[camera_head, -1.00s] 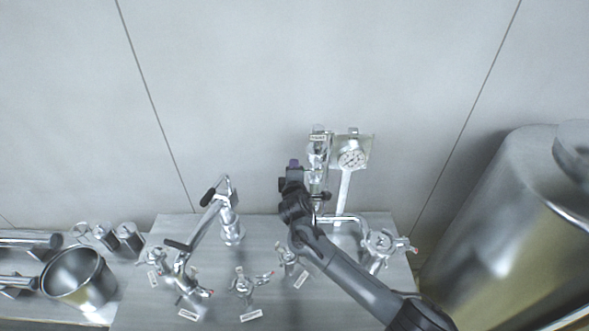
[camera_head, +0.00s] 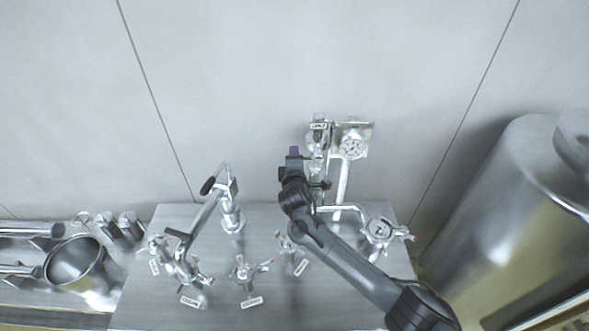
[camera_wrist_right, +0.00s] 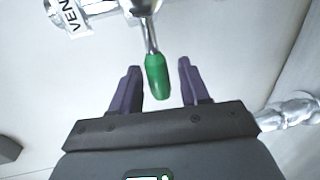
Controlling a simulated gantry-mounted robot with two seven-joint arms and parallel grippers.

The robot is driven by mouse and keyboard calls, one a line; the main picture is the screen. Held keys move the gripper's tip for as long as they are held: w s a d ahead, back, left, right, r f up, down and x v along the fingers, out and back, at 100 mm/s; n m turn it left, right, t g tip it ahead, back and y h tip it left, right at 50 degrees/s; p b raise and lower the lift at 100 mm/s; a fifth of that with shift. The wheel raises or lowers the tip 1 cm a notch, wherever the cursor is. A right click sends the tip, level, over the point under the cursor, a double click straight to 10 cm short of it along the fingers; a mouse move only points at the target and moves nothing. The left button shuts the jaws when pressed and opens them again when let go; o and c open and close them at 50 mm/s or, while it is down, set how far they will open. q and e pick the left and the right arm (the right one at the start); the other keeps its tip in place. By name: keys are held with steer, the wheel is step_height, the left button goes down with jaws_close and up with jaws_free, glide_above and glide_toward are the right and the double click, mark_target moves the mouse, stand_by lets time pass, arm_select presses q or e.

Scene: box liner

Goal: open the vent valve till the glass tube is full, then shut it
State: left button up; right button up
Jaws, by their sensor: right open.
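The vent valve shows in the right wrist view as a metal body (camera_wrist_right: 98,5) with a label reading "VEN" and a lever with a green grip (camera_wrist_right: 157,76). The green grip points down between the two purple fingers of my right gripper (camera_wrist_right: 158,66), which is open with a gap on both sides. In the head view my right gripper (camera_head: 293,153) is beside the upright fitting with the vent label (camera_head: 319,126). The glass tube below the label is partly hidden by my arm, and its level cannot be read. My left gripper is not in view.
A round gauge (camera_head: 353,147) on a plate stands just right of the vent fitting. Several labelled valves (camera_head: 243,271) and a swing spout (camera_head: 231,215) stand on the steel bench. A pot (camera_head: 73,264) is at left, a large tank (camera_head: 513,225) at right.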

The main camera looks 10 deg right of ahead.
steer(key=v, duration=1)
steer(key=shift+s+b, duration=0.25)
steer(key=shift+b, duration=0.15)
steer(key=shift+f, duration=0.1)
